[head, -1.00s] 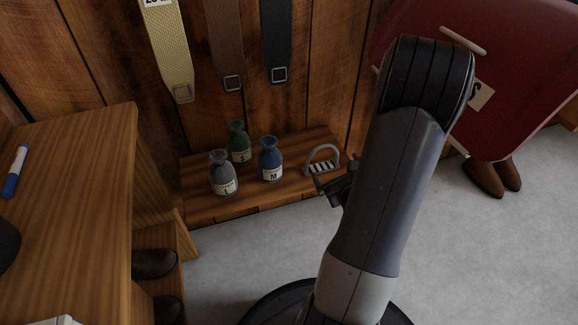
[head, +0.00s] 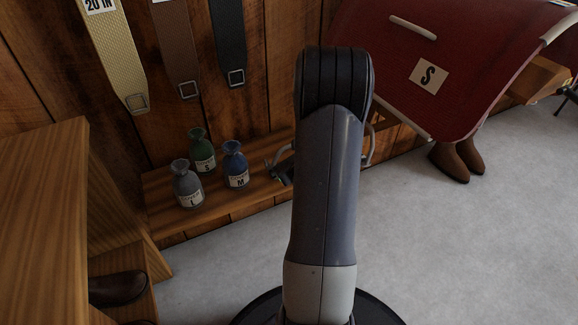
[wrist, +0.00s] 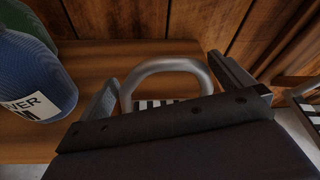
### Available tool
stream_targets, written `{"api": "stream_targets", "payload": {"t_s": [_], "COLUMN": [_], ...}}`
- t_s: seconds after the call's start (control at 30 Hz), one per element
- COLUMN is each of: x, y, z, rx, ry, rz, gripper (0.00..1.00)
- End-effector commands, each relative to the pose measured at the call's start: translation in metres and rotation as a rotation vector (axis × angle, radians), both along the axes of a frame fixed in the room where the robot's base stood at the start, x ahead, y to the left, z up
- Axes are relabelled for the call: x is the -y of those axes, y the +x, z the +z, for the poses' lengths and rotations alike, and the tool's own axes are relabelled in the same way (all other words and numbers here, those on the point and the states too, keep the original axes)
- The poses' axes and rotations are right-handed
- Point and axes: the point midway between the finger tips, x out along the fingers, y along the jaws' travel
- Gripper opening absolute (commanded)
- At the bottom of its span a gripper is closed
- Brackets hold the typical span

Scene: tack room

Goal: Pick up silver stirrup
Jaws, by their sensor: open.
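A grey metal stirrup (wrist: 170,65) with a black-and-white striped tread stands on the low wooden shelf. In the wrist view its arch rises between the two fingers of my gripper (wrist: 166,90), and its lower part is hidden behind the gripper body. My gripper is open, with one finger on each side of the arch; I cannot tell whether either touches it. In the head view my gripper (head: 277,168) is at the shelf, mostly hidden by my arm. A second stirrup (head: 370,147) shows to the right of my arm, and at the wrist view's right edge (wrist: 300,88).
Grey (head: 187,184), green (head: 202,151) and blue (head: 236,165) bottles stand left of my gripper on the shelf (head: 165,215). Straps hang on the wooden wall behind. A red panel (head: 460,60) and brown boots (head: 458,160) are right. Grey floor is clear in front.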

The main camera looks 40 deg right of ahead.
Motion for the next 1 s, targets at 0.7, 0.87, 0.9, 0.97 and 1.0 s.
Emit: {"api": "stream_targets", "payload": {"t_s": [0.7, 0.87, 0.9, 0.97, 1.0], "x": [0.0013, 0.0014, 0.0014, 0.0013, 0.0014], "y": [0.0036, 0.0037, 0.0037, 0.0037, 0.0037], "z": [-0.0008, -0.0002, -0.0004, 0.0003, 0.0021], "rx": [-0.001, 0.000, 0.000, 0.000, 0.000], "ry": [0.001, 0.000, 0.000, 0.000, 0.000], "rz": [-0.001, -0.001, -0.001, -0.001, -0.001], "gripper": [0.65, 0.60, 0.60, 0.60, 0.60]}}
